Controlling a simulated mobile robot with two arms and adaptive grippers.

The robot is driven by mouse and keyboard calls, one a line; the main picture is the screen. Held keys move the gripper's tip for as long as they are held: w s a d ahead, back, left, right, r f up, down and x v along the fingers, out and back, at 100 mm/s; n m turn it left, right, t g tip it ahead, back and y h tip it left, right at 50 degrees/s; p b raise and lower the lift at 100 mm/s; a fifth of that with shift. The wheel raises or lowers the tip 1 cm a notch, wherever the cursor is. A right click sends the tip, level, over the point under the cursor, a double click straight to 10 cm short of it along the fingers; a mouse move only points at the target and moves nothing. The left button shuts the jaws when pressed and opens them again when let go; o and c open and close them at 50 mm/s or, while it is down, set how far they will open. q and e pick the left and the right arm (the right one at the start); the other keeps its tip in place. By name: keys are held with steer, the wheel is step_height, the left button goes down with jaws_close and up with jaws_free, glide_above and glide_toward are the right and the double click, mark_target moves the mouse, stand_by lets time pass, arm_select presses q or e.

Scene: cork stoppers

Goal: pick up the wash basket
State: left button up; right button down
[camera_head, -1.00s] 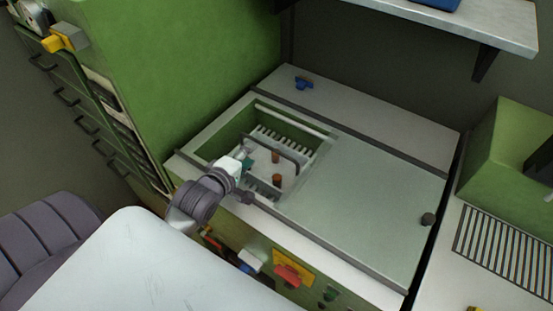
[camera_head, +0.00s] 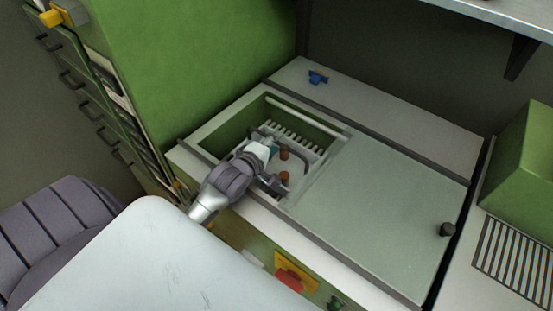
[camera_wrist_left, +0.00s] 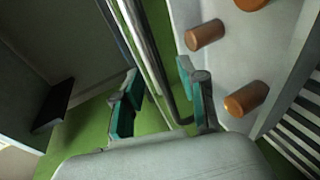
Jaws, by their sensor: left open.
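The wash basket (camera_head: 318,158) is pale with slotted sides and stands in the green-walled well of the machine. Brown cork stoppers (camera_head: 284,154) are inside it; they also show in the wrist view (camera_wrist_left: 205,35). My left gripper (camera_head: 271,163) reaches into the well at the basket's near left side and hides part of it. In the wrist view its teal-padded fingers (camera_wrist_left: 160,100) are open. My right gripper is not in view.
A glassy grey cover (camera_head: 375,205) with a black knob (camera_head: 447,230) lies right of the well. A blue item (camera_head: 318,77) sits on the back ledge. A tall green cabinet (camera_head: 200,60) stands at left. A shelf (camera_head: 490,15) overhangs the back right.

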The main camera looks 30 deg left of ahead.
arm_select(q)
steer(key=shift+x, duration=0.85)
steer(key=shift+s, duration=0.1)
jaws_close()
